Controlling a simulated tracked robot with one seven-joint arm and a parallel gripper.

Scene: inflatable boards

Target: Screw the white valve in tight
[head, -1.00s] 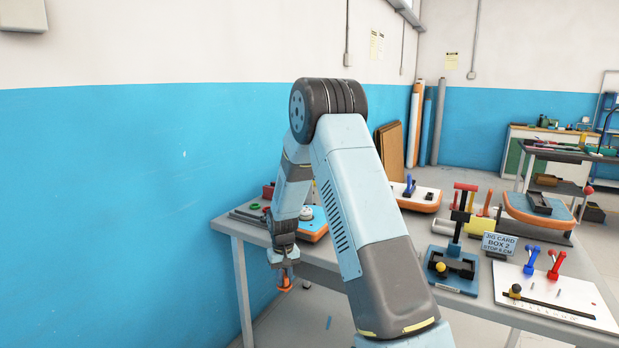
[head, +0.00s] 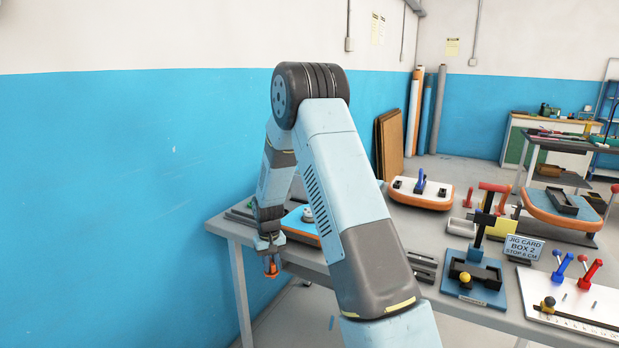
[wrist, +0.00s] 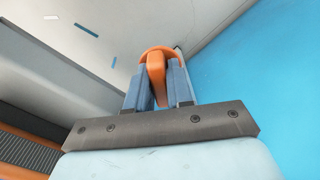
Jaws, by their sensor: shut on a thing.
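My gripper (head: 269,254) hangs low at the left end of the workbench, off its front edge. It is shut on an orange tool (head: 272,268). In the wrist view the orange tool (wrist: 155,68) sits between the two blue-grey fingers, with a rounded head beyond their tips. A white round piece (head: 308,213), likely the white valve, is on a blue board with an orange edge (head: 300,228), partly hidden behind my arm. My gripper is apart from it, to its left and lower in the picture. How tightly the valve sits cannot be seen.
The workbench (head: 330,268) runs to the right. It bears a white board with an orange edge (head: 405,198), a blue clamp jig (head: 473,285), a jig card (head: 523,248) and a white plate with red and blue levers (head: 575,300). A blue and white wall (head: 120,180) is close on the left.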

